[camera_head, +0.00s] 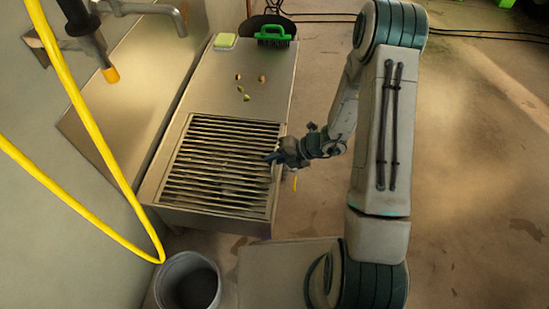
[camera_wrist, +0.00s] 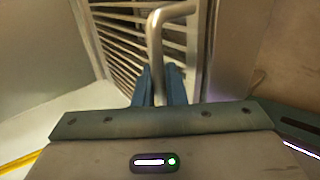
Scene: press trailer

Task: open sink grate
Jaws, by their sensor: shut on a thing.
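The sink grate (camera_head: 215,165), a metal frame of parallel slats, lies flat over the near half of the steel sink counter. It also shows in the wrist view (camera_wrist: 118,20), running up from the centre. A metal bar handle (camera_wrist: 155,38) stands out from the grate there. My gripper (camera_head: 275,157) is at the grate's right edge in the head view. In the wrist view its blue fingers (camera_wrist: 160,86) are shut on the handle's lower end. The fingers hide where the handle is gripped.
A green brush (camera_head: 273,36), a sponge (camera_head: 225,41) and several small scraps (camera_head: 243,90) lie on the counter behind the grate. A yellow hose (camera_head: 85,115) hangs at the left. A grey bucket (camera_head: 188,283) stands below. Floor at the right is clear.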

